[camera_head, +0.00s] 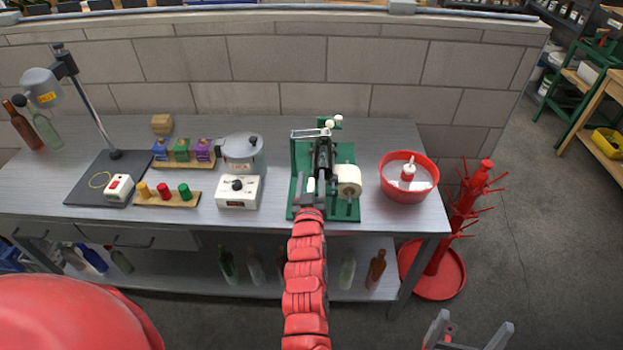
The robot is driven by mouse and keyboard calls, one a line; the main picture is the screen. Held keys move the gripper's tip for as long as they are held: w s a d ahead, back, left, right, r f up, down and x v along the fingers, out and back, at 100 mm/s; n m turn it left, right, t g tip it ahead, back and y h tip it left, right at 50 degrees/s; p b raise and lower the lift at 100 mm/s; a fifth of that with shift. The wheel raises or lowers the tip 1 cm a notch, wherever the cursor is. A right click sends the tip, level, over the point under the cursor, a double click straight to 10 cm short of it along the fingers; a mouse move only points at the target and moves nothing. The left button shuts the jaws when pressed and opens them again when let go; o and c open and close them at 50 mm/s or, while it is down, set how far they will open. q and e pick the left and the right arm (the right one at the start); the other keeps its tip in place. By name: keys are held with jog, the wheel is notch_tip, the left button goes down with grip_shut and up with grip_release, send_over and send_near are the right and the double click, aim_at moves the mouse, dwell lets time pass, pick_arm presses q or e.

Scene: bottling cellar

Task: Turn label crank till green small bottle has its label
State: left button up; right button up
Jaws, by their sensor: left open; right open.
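The label machine (353,212) has a green base and stands on the grey bench, right of the middle. A white label roll (348,178) sits on its right side. Small white knobs (337,119) show at its back; I cannot tell which part is the crank. A dark piece (323,150) lies along its middle; I cannot tell whether it is the green small bottle, and no label on it can be made out. My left gripper (311,187) is open at the machine's front, with a small white part between or just behind its fingers. My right gripper (468,332) is open and empty, low over the floor.
A red bowl (422,190) with a small red-and-white bottle stands right of the machine. A red bottle tree (462,215) stands on the floor beside the bench. Several bottles stand on the lower shelf.

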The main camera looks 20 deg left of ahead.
pick_arm(q)
grip_shut()
dwell(1.4)
